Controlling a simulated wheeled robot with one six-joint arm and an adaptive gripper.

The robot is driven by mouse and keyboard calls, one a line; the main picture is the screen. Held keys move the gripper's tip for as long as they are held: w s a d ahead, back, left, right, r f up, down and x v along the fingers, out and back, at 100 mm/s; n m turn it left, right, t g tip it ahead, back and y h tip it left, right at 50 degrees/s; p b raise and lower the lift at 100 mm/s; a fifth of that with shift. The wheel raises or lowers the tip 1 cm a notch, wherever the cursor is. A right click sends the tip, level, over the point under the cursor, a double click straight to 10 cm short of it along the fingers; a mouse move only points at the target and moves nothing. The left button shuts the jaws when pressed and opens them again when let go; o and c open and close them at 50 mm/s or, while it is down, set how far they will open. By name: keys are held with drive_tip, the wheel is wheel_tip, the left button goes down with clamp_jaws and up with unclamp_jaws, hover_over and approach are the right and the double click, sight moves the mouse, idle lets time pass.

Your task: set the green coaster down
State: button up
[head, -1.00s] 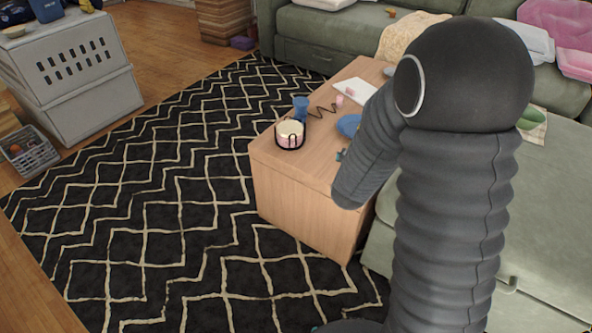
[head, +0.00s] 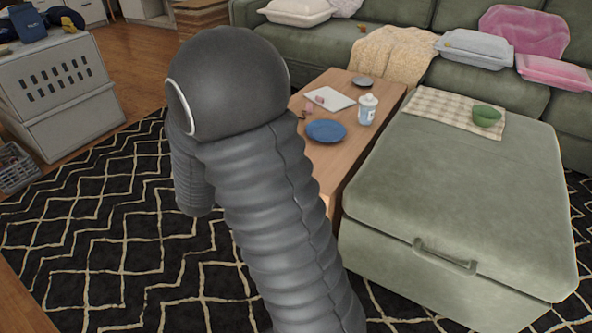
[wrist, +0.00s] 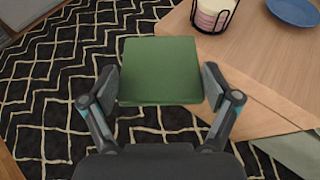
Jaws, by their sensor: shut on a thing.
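The green coaster (wrist: 160,71) is a flat square, seen in the wrist view between the two fingers of my gripper (wrist: 160,88). My gripper is shut on its left and right edges. It holds the coaster over the black patterned rug, beside the corner of the wooden table (wrist: 275,65). In the head view my arm hides the gripper and the coaster. The table also shows there (head: 335,160), partly behind my arm.
On the table are a blue plate (head: 326,131), a white bottle (head: 368,109), a white tray (head: 331,98) and a dark round dish (head: 362,82). A pink-and-white item in a wire holder (wrist: 213,13) stands near the table edge. A green ottoman (head: 460,190) stands to the right.

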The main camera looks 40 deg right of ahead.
drive_tip(key=s+d+r+m+g+h+b, duration=0.2)
drive_tip(key=d+m+g+h+b, duration=0.45)
drive_tip(key=d, duration=1.45)
drive_tip(key=s+d+f+m+g+b, duration=0.3)
drive_tip(key=s+d+m+g, duration=0.7)
drive_tip(key=d+g, duration=0.15)
drive_tip(key=shift+t+y, duration=0.25)
drive_tip(key=shift+t, duration=0.15)
drive_tip(key=w+a+f, duration=0.1)
drive_tip(key=w+f, duration=0.1)
drive_tip(key=w, duration=0.1)
drive_tip(key=w+a+f, duration=0.1)
drive_tip(key=w+f, duration=0.1)
drive_tip(key=w, duration=0.1)
drive_tip(key=w+a+f+b, duration=0.1)
drive_tip(key=w+f, duration=0.1)
drive_tip(key=w, duration=0.1)
drive_tip(key=shift+w+a+f, duration=0.25)
drive_tip(key=shift+a+f, duration=0.05)
drive_tip(key=shift+a, duration=0.05)
drive_tip(key=shift+w+f, duration=0.1)
drive_tip(key=shift+f+b, duration=0.45)
drive_tip(key=shift+f, duration=1.5)
